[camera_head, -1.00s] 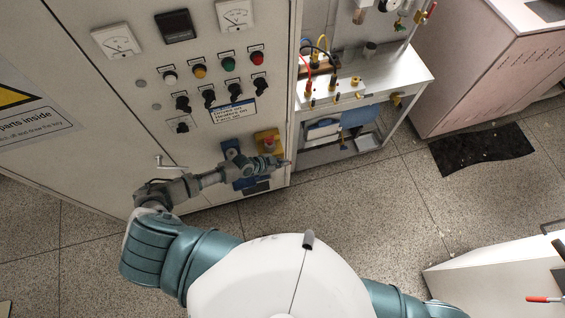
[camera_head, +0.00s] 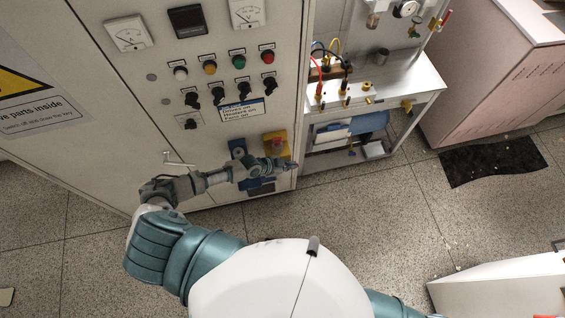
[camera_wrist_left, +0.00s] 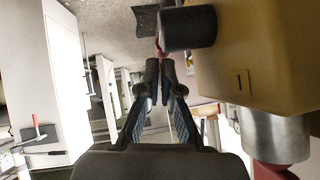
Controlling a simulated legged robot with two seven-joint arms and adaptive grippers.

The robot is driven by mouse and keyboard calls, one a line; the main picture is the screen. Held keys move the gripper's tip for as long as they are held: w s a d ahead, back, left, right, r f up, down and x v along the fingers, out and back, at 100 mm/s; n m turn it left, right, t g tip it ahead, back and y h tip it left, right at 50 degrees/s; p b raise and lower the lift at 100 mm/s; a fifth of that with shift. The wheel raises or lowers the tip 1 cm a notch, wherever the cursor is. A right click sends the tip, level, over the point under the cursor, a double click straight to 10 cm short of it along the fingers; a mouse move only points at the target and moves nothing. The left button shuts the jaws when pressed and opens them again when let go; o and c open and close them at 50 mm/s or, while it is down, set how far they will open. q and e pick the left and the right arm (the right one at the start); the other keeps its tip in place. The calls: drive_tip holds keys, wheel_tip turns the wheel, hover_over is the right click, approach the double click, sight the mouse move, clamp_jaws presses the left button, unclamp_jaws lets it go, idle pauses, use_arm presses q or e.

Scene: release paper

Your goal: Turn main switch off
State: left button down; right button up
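A yellow box with a red switch (camera_head: 276,144), which looks like the main switch, is mounted low on the grey cabinet near its right edge. My left gripper (camera_head: 288,165) is just in front of and below it in the head view. In the left wrist view the yellow box (camera_wrist_left: 265,60) fills the upper right, with a dark cylindrical part (camera_wrist_left: 188,28) on it. The left gripper's fingers (camera_wrist_left: 160,72) point past the box, tips almost together, with nothing clearly between them. Contact with the switch cannot be told. My right gripper is out of view.
The cabinet front (camera_head: 105,120) carries gauges, coloured lamps and several black knobs above the switch. A bent metal handle (camera_head: 178,160) sticks out left of it. A metal bench (camera_head: 395,85) with cables stands to the right.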

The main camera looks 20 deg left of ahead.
use_arm(q)
drive_tip(key=s+a+r+p, duration=0.2)
drive_tip(key=s+a+r, duration=0.25)
drive_tip(key=r, duration=0.65)
drive_tip(key=s+d+n+g, duration=0.1)
drive_tip(key=s+d, duration=0.7)
drive_tip(key=d, duration=0.1)
drive_tip(key=s+a+r+n+g+y, duration=0.2)
drive_tip(key=s+a+n+y, duration=0.5)
drive_tip(key=s+a+n, duration=0.35)
drive_tip(key=s+f+m+g+b, duration=0.1)
drive_tip(key=s+f, duration=0.1)
drive_tip(key=f, duration=1.3)
drive_tip(key=s+f+m+g+b, duration=0.1)
drive_tip(key=s+f+b, duration=0.15)
drive_tip(key=f, duration=1.25)
drive_tip(key=s+a+f+b, duration=0.1)
drive_tip(key=s+a+f, duration=0.1)
drive_tip(key=s+f, duration=0.6)
drive_tip(key=s+a+f+g, duration=0.1)
drive_tip(key=s+a+f, duration=0.1)
drive_tip(key=s+f, duration=0.7)
drive_tip(key=shift+s+f+b, duration=0.2)
drive_tip(key=shift+f+b, duration=0.05)
drive_tip(key=shift+b, duration=0.1)
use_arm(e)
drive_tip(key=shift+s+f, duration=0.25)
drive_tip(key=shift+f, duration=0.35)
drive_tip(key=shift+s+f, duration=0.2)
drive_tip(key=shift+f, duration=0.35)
